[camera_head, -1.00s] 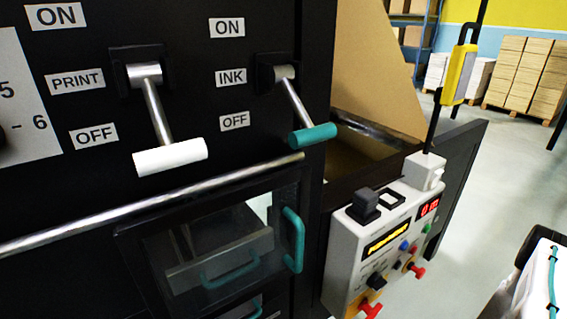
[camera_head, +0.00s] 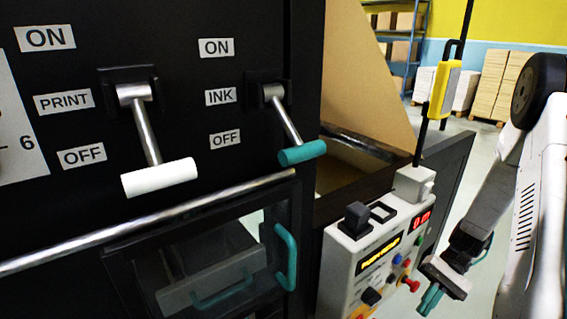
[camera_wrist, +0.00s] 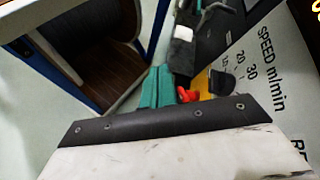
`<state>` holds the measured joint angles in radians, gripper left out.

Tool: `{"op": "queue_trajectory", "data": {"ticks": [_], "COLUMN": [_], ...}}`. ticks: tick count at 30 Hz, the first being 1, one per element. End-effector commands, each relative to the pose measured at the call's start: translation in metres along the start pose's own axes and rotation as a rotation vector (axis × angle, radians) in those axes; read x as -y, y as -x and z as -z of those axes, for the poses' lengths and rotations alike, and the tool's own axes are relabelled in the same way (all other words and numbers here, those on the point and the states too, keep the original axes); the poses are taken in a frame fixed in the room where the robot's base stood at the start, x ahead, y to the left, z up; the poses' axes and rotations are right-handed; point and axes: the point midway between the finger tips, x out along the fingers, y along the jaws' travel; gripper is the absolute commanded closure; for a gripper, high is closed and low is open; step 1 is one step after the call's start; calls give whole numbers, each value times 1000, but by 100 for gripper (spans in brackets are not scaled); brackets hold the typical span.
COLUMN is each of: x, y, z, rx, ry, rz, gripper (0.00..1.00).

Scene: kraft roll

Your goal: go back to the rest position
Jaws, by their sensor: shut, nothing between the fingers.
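My gripper (camera_head: 431,299) is at the lower right of the head view, just right of the control box (camera_head: 345,262). Its teal fingers point down and are shut and empty. In the wrist view the teal fingers (camera_wrist: 158,88) are together, with a red knob (camera_wrist: 187,95) beside them in the picture. The panel marked "SPEED m/min" (camera_wrist: 262,85) lies to their right. I cannot tell from the views how far the fingers are from the knob.
The black machine carries a white-handled PRINT lever (camera_head: 160,177) and a teal-handled INK lever (camera_head: 302,152), both hanging toward OFF. A clear door with a teal handle (camera_head: 287,258) is below. A yellow device (camera_head: 445,88) hangs on a pole. Pallets of boxes (camera_head: 500,82) stand behind.

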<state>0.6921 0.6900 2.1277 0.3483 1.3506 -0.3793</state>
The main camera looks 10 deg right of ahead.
Motion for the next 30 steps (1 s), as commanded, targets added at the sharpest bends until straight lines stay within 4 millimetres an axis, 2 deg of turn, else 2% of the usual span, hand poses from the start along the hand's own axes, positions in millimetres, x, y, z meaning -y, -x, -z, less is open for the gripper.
{"op": "queue_trajectory", "data": {"ticks": [1,7,15,23,30], "x": [12,47,84,105,117], "y": [6,17,17,6,-9], "z": [-15,-69,-140,-203,-254], "rx": [-29,-144,-338,-542,-717], "ry": [3,3,55,177,365], "rz": [-56,-249,-461,-615,-711], "gripper": [100,100,100,100,100]}}
